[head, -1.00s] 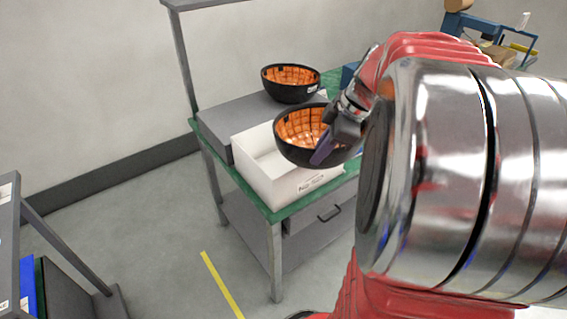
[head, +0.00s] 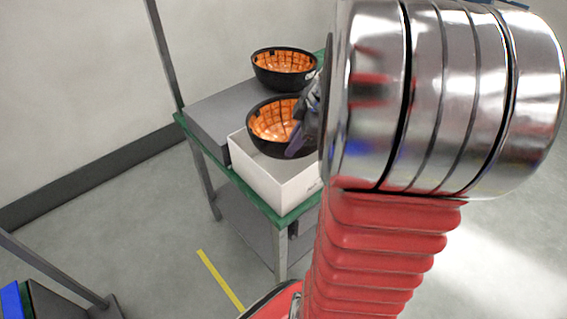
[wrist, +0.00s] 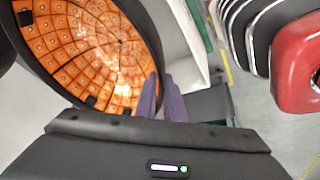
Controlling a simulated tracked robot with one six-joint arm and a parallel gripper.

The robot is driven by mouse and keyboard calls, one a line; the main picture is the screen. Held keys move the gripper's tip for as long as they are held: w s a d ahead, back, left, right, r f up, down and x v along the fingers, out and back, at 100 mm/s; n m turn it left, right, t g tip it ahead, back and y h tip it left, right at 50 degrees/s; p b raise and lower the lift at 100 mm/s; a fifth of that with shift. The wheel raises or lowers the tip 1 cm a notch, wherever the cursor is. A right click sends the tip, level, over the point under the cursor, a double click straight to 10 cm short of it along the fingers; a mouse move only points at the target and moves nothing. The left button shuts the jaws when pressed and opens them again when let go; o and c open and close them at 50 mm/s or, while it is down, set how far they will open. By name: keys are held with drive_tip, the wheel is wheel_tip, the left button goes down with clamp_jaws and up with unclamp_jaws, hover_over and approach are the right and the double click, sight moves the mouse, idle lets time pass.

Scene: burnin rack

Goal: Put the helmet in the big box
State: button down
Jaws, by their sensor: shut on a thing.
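A black helmet with an orange lining (head: 272,122) is held open side up above the white big box (head: 285,187) in the head view. My gripper (head: 296,146) is shut on its right rim. In the wrist view the purple fingers (wrist: 161,98) of my gripper overlap the edge of the helmet (wrist: 95,50). A white box wall (wrist: 180,45) shows beside it. The helmet hides much of the box's inside, and whether it touches the box cannot be told. A second, similar helmet (head: 285,68) sits on the grey case behind.
The grey case (head: 215,118) and the box stand on a green-topped bench (head: 185,122) with upright posts. My arm hides the bench's right side. A shelf (head: 50,268) stands at lower left. The floor between has a yellow line (head: 219,279).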

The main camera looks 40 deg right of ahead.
drive_tip(key=shift+w+d, duration=0.1)
drive_tip(key=shift+f, duration=0.15)
wheel_tip(320, 180, down, 6)
idle(0.5)
drive_tip(key=shift+f, duration=0.15)
drive_tip(key=shift+f, duration=1.9)
drive_tip(key=c, duration=2.1)
unclamp_jaws()
